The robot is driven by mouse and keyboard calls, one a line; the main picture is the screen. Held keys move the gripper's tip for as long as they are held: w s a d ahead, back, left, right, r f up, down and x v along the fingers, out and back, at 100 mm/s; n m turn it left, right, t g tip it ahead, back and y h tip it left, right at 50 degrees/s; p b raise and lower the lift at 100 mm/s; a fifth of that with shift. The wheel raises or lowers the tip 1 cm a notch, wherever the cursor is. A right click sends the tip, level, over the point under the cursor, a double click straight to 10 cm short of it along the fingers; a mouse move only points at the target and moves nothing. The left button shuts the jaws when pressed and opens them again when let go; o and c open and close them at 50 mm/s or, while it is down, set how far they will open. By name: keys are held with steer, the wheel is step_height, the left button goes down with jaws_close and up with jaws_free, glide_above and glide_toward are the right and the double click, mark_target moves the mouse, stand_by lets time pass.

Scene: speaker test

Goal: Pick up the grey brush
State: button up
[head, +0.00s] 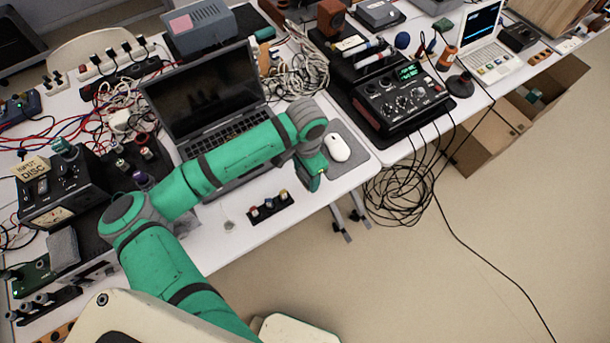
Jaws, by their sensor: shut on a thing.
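My gripper (312,178) is at the end of my green arm, low over the front edge of the white table, between the open laptop (208,95) and the white mouse (337,147). It is seen from above and behind. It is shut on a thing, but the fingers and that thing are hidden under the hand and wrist. I cannot make out a grey brush for certain anywhere. A plain grey block-like thing (63,247) lies at the left by the meter box; I cannot tell what it is.
The mouse lies on a grey pad (352,163) right of my gripper. A small black strip with knobs (270,206) lies at the front edge. A black mixer (402,98) stands to the right, with coiled black cables (400,195) below. Open floor (400,285) is in front.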

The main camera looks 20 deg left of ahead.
steer(key=s+d+r, duration=0.8)
steer(key=s, duration=0.2)
steer(key=shift+s+r, duration=0.15)
steer(key=shift+r, duration=0.25)
steer(key=shift+d, duration=0.1)
